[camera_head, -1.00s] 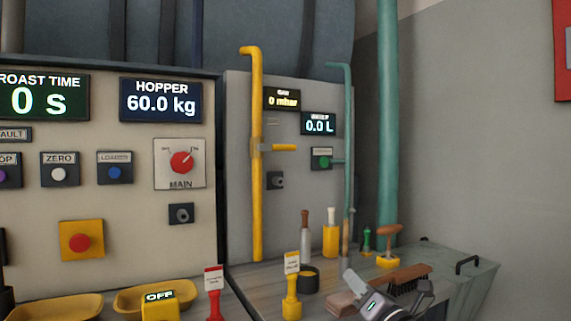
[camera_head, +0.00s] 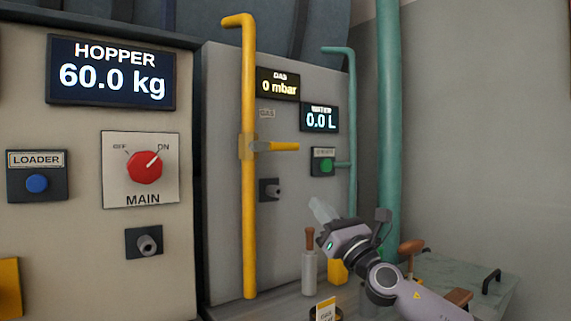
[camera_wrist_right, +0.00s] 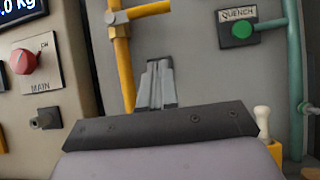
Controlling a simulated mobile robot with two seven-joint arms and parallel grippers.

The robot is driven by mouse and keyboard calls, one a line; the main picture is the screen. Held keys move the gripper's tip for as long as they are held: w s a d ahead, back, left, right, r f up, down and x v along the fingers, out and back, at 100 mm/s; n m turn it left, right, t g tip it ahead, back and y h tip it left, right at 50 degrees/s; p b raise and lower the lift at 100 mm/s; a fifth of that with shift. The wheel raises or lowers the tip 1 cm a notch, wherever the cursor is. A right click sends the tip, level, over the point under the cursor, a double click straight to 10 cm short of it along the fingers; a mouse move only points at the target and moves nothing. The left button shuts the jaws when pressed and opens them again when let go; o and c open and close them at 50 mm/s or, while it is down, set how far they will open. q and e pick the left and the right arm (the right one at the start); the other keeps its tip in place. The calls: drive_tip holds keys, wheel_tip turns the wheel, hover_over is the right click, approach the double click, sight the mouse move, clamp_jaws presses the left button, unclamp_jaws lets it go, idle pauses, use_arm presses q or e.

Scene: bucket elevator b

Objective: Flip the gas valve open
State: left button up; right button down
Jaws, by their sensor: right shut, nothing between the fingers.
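The gas valve's yellow lever (camera_head: 281,146) sticks out level to the right from its bracket on the upright yellow gas pipe (camera_head: 249,210). The lever also shows at the top of the right wrist view (camera_wrist_right: 147,10), beside the pipe (camera_wrist_right: 124,60). The gas display (camera_head: 278,84) reads 0 mbar. My right gripper (camera_head: 318,207) is shut and empty, below and to the right of the lever and apart from it. In the right wrist view its fingers (camera_wrist_right: 157,84) point up toward the grey panel. My left gripper is not in view.
A green quench button (camera_head: 326,165) and a teal pipe (camera_head: 352,110) are right of the lever. A dark socket (camera_head: 270,190) is below it. The red main switch (camera_head: 145,166) is on the left panel. A brown-handled tool (camera_head: 309,262) stands on the bench near my arm.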

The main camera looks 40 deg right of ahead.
sight(284, 147)
drive_tip(key=shift+s+r, duration=0.1)
idle(0.3)
drive_tip(key=s+r+p+x, duration=0.1)
drive_tip(key=p+x, duration=0.5)
drive_tip(key=x, duration=0.6)
drive_tip(key=shift+r, duration=0.85)
drive_tip(key=shift+d+r, duration=0.1)
drive_tip(key=shift+r, duration=0.15)
